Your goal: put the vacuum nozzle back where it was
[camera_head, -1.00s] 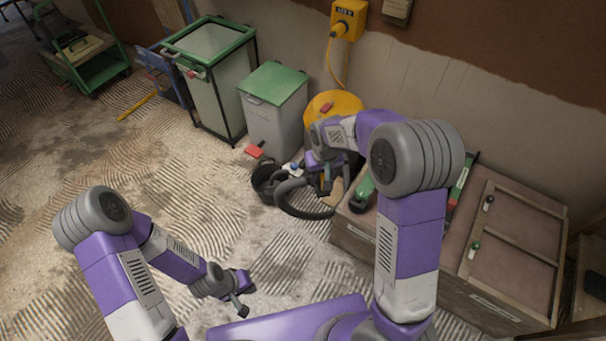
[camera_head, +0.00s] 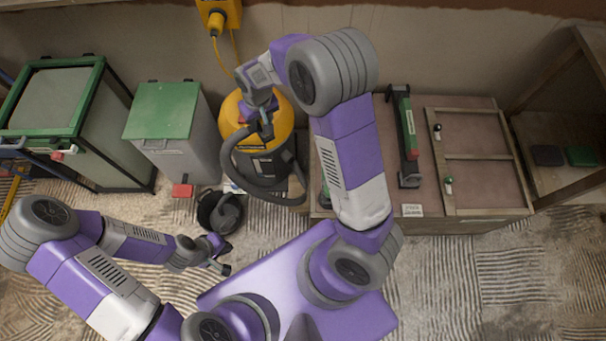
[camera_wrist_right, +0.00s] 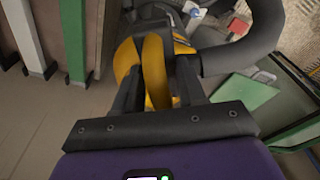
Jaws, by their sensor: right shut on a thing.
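The yellow vacuum (camera_head: 284,122) stands on the floor against the wall, left of the wooden chest. Its black hose (camera_head: 234,165) loops down in front of it, and the hose also arches across the right of the wrist view (camera_wrist_right: 238,58). My right gripper (camera_head: 264,126) is over the vacuum's front, shut on the vacuum nozzle at the hose end. In the wrist view its fingers (camera_wrist_right: 160,80) frame yellow curved surfaces; the nozzle itself is mostly hidden there. My left gripper (camera_head: 226,259) is low over the floor, its fingers apart and empty.
A grey bin with a green lid (camera_head: 163,110) is farther left. The wooden chest (camera_head: 470,225) to the right bears a green-and-black tool (camera_head: 407,135). A yellow wall box (camera_head: 218,14) hangs above.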

